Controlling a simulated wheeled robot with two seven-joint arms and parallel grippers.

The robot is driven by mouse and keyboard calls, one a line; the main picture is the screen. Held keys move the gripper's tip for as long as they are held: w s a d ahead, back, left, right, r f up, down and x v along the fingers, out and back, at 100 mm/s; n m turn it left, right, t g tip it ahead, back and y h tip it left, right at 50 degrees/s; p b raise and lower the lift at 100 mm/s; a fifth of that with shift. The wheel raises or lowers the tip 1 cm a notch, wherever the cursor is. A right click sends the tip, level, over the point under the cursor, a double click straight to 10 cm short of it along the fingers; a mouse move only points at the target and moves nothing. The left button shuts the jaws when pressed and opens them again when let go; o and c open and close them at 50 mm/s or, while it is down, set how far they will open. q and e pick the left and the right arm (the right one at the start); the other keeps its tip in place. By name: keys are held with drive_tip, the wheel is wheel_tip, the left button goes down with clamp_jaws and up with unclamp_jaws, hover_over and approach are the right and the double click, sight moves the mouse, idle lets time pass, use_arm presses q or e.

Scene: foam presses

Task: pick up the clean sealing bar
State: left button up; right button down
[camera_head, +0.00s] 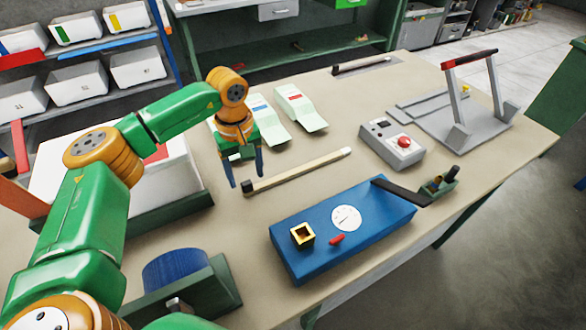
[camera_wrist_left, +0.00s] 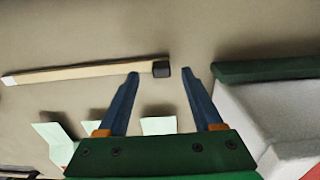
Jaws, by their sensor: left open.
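A long, slim pale bar (camera_head: 300,170) with a tan face lies flat on the table, with a dark block at its near left end and a whitish tip at its far end. I take it for the clean sealing bar. It also shows in the left wrist view (camera_wrist_left: 85,72), its dark end between the fingertip lines. My left gripper (camera_head: 246,180) points down at that dark end, open with nothing held; whether the fingers touch the bar cannot be told. A second, darker bar (camera_head: 366,65) lies at the back edge of the table. My right gripper is out of view.
A blue box (camera_head: 345,225) with a small brass square stands in front of the bar. Pale green packets (camera_head: 300,108) lie behind. A white, green-rimmed crate (camera_head: 170,212) is at left.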

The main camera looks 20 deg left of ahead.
use_arm(q)
wheel_tip(320, 180, down, 3)
drive_tip(key=shift+s+r, duration=0.15)
clamp_jaws()
